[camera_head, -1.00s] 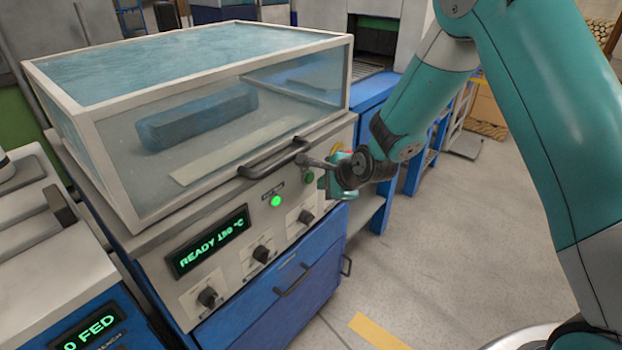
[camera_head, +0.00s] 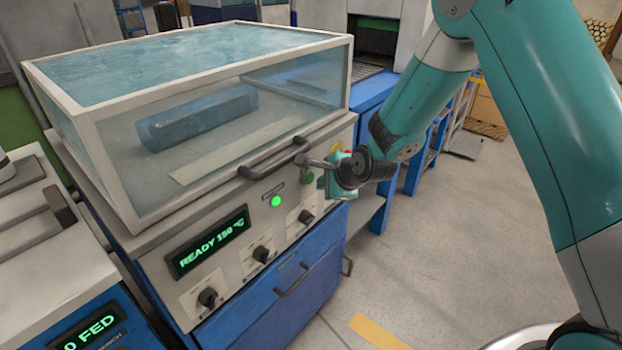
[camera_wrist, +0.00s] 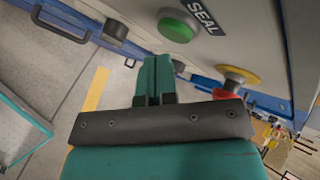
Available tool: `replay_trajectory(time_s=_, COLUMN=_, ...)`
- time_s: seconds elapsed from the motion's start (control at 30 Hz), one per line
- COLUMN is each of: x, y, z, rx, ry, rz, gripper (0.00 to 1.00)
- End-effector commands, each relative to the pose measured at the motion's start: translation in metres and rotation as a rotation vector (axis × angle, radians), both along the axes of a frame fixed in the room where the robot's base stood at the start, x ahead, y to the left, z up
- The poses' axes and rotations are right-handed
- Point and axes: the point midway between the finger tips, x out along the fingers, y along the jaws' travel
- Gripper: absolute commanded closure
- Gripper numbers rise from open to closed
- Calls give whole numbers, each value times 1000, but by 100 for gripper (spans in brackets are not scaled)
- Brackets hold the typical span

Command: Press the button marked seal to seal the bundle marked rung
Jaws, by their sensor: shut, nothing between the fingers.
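The sealing machine (camera_head: 190,225) has a clear lid, closed, with a long blue bundle (camera_head: 200,116) lying inside. The bundle looks glossy, as if under clear film; I cannot read a rung mark on it. The green button (camera_wrist: 178,25) sits beside the label SEAL (camera_wrist: 205,18) in the wrist view. It also shows on the front panel in the head view (camera_head: 309,177). My gripper (camera_wrist: 153,62) is shut and empty, its fingertips just below the button in the wrist picture; a gap seems to show between them. In the head view my gripper (camera_head: 326,181) is at the panel's right end.
A red stop button with a yellow collar (camera_wrist: 238,75) is close to the right of my fingers. A dark handle (camera_head: 273,160) sticks out from the lid front. The display (camera_head: 208,241) reads READY 150 °C and a green lamp (camera_head: 275,201) is lit.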

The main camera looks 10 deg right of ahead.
Motion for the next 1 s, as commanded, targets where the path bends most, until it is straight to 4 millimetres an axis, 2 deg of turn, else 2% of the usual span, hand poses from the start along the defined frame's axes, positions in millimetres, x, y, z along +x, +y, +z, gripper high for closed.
replay_trajectory(time_s=1.0, x=12, y=12, z=3, rx=7, ry=-7, rz=4, gripper=100)
